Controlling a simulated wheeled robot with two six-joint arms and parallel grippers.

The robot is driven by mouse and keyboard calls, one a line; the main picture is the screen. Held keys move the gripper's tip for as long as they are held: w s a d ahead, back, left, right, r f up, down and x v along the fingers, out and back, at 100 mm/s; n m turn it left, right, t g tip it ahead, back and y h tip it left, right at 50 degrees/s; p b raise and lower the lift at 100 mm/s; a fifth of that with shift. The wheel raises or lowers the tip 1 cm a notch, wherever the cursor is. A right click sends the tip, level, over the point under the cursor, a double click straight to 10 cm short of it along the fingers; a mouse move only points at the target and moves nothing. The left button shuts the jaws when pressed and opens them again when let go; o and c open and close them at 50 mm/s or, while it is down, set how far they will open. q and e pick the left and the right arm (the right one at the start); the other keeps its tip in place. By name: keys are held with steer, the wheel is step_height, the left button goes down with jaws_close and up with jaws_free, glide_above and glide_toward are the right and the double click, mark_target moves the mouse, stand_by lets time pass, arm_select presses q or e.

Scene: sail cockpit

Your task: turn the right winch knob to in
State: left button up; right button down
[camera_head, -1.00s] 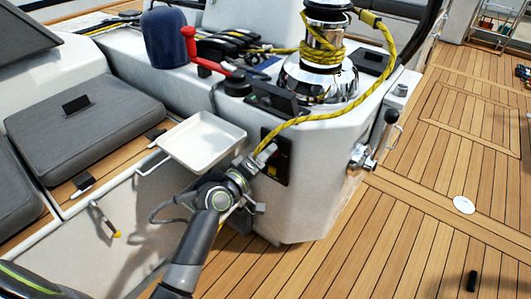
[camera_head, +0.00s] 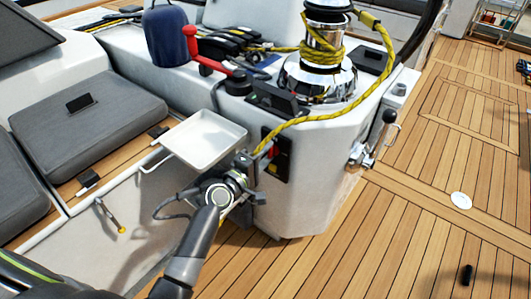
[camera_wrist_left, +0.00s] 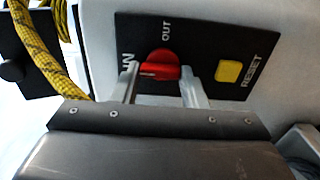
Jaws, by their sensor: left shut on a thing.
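The red winch knob (camera_wrist_left: 160,66) sits on a black panel (camera_wrist_left: 205,45) with the labels OUT and IN and a yellow RESET button (camera_wrist_left: 229,71). In the wrist view OUT lies above the knob and IN to its left. My left gripper (camera_wrist_left: 160,84) is shut on the knob, with one finger on each side of its grip bar. The bar lies roughly across the picture; which label it points to is unclear. In the head view my left gripper (camera_head: 259,160) is at the panel (camera_head: 284,167), partly hiding the knob. My right gripper is not in view.
A yellow rope (camera_head: 300,120) runs from the chrome winch (camera_head: 318,80) down past the panel, close to my gripper. A white tray (camera_head: 205,138) juts out just left of it. A lever (camera_head: 378,138) stands on the console's right side. The wooden deck (camera_head: 420,230) is mostly clear.

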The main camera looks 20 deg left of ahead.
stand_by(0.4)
arm_select(q)
steer(key=o, duration=1)
steer(key=shift+c, duration=0.2)
steer(key=b+v, duration=0.1)
steer(key=v, duration=1.6)
steer(key=shift+s, duration=0.15)
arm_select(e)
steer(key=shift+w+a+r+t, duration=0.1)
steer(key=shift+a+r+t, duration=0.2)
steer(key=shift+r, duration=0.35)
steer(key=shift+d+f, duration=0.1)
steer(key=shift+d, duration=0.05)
